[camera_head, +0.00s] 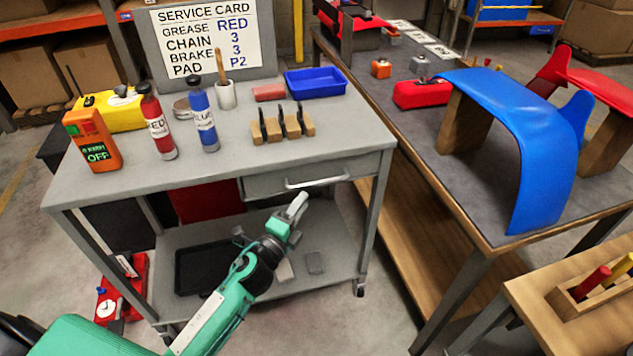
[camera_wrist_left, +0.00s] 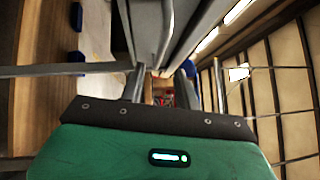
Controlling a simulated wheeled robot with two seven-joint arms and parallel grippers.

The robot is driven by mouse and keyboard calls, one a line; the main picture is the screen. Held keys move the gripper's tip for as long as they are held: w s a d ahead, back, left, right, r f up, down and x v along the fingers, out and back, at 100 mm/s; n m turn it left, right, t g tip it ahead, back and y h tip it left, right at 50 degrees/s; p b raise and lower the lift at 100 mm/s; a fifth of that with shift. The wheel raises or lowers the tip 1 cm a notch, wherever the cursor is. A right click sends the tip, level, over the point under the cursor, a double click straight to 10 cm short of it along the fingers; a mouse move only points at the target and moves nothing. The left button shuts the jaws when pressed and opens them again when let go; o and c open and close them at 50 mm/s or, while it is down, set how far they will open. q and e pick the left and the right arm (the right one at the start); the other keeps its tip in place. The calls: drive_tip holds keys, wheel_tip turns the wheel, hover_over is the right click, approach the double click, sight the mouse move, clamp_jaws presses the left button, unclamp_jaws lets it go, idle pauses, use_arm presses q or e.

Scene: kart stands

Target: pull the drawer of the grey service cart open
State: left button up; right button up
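The grey service cart (camera_head: 228,140) stands at the left centre of the head view. Its drawer (camera_head: 265,187) is under the right part of the top and looks shut. A pale bar handle (camera_head: 318,181) runs across the drawer front. My left gripper (camera_head: 299,201) is just below and in front of the handle, apparently apart from it. In the left wrist view, the two fingers of my left gripper (camera_wrist_left: 160,82) stand apart with no object clearly between them. My right gripper is not in view.
On the cart top are a red bottle (camera_head: 158,125), a blue bottle (camera_head: 203,120), a blue tray (camera_head: 316,82) and a wooden rack (camera_head: 283,126). A long workbench (camera_head: 447,185) with a blue curved panel (camera_head: 520,105) stands close on the right.

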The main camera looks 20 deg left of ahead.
sight(316, 183)
use_arm(q)
drive_tip(key=x, duration=0.8)
drive_tip(key=shift+w+d, duration=0.1)
drive_tip(key=shift+w, duration=0.1)
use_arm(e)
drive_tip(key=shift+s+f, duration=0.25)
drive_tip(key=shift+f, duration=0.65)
use_arm(q)
clamp_jaws()
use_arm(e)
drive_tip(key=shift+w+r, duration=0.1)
